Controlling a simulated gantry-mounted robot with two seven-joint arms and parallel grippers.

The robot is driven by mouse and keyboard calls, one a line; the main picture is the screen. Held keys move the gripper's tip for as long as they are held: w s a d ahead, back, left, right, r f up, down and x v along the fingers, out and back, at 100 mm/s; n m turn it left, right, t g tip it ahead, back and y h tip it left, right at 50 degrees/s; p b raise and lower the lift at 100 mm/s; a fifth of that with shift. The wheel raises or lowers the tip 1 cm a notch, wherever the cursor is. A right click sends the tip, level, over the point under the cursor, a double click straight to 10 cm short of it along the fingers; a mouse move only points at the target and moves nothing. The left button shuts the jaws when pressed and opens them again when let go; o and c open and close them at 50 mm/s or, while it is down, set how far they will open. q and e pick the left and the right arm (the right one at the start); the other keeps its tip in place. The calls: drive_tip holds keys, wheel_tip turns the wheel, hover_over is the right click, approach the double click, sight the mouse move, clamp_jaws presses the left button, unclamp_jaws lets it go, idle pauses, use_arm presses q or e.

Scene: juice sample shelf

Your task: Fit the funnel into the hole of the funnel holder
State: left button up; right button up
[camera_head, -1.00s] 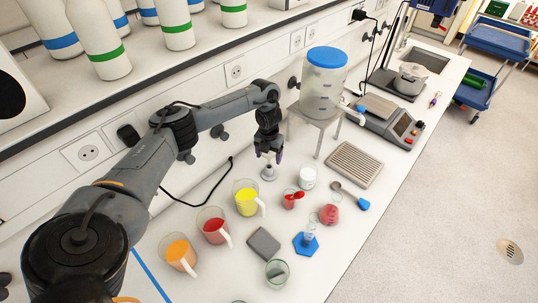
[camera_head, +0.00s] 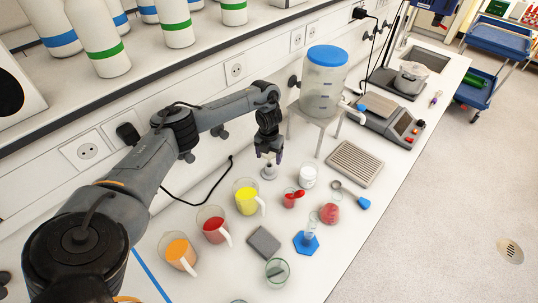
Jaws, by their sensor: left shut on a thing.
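My left gripper (camera_head: 269,157) points down over the middle of the bench, near the back wall. It is shut on a small pale grey piece (camera_head: 268,173), which looks like the funnel. The fingers cover its upper part, and a wider rounded part shows just below them, at or close to the bench top. At this size I cannot tell the funnel and the funnel holder apart there, nor whether the funnel sits in a hole. My right gripper is not in view.
Beakers of yellow (camera_head: 246,198), red (camera_head: 213,226) and orange (camera_head: 179,252) liquid stand in front. A blue-lidded tank (camera_head: 322,85) stands behind, right. A black cable lies left of the gripper.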

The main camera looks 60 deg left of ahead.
sight(269, 163)
use_arm(q)
drive_tip(key=shift+f+b, duration=0.55)
drive_tip(key=shift+f, duration=0.3)
drive_tip(key=shift+f, duration=0.5)
idle(0.6)
drive_tip(key=shift+f+b, duration=0.65)
drive_tip(key=shift+f, duration=0.1)
drive_tip(key=o, duration=1)
drive_tip(key=shift+o, duration=0.2)
drive_tip(key=shift+r, duration=0.15)
